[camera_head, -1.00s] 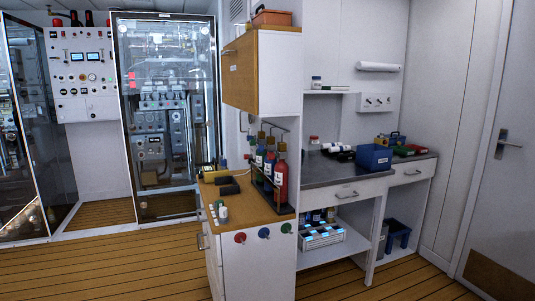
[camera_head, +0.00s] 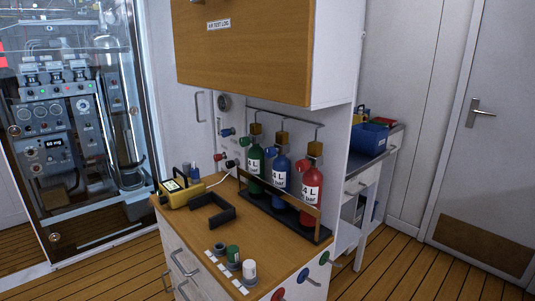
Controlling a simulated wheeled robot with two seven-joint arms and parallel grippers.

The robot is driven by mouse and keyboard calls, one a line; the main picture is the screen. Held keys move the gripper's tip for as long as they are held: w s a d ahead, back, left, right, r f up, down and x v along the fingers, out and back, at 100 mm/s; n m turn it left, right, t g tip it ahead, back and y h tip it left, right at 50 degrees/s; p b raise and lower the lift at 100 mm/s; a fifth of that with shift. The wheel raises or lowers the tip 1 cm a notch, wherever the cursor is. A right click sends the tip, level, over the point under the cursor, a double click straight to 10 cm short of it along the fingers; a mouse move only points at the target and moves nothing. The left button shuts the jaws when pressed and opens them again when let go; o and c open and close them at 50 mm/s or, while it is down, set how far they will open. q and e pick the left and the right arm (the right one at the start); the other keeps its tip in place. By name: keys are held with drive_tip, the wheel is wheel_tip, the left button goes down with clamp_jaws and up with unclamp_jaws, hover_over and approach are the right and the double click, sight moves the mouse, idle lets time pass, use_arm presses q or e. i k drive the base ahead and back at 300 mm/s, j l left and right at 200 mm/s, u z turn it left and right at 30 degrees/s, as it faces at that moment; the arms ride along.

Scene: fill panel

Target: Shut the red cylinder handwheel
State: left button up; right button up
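The red cylinder (camera_head: 312,192) stands upright at the right end of a dark rack on the wooden counter. Whether any handwheel is open or shut cannot be told. Neither of my grippers is in view.
A yellow device (camera_head: 182,191), a black bracket (camera_head: 210,212) and small capped jars (camera_head: 249,269) are on the wooden counter (camera_head: 190,240). An overhead cabinet (camera_head: 250,50) hangs above. The rack bar crosses in front of the cylinders. Floor is clear at right.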

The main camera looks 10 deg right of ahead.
sight(302, 166)
drive_tip(key=i+j, duration=0.2)
drive_tip(key=i+j+z, duration=0.15)
drive_tip(key=j, duration=0.3)
drive_tip(key=i+j, duration=0.15)
drive_tip(key=j, duration=0.15)
drive_tip(key=i+j+z, duration=0.1)
drive_tip(key=j, duration=0.25)
drive_tip(key=i, duration=0.05)
